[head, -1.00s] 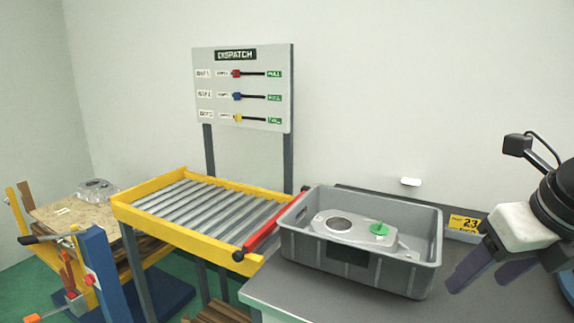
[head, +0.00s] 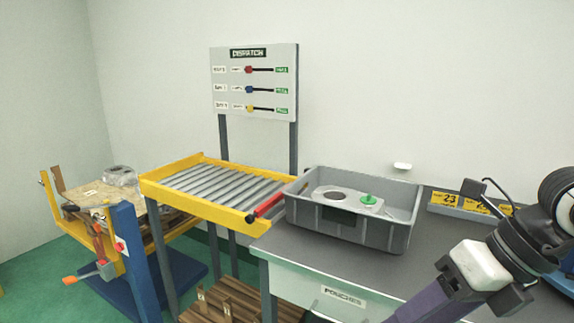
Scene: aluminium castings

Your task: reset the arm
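My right arm comes in from the right edge. Its gripper (head: 462,298) hangs in front of the grey table, with a white block at its wrist and a long purple finger pointing down and left. The finger runs out at the bottom edge, and the second finger is not clear, so its opening cannot be read. No held object shows. The gripper is apart from the grey crate (head: 345,222), to its lower right. My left gripper is not in view.
The crate on the table (head: 300,250) holds a metal casting (head: 335,196) with a green knob. A yellow roller conveyor (head: 190,215) and DISPATCH board (head: 254,85) stand left. Yellow number labels (head: 448,198) line the table's back right.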

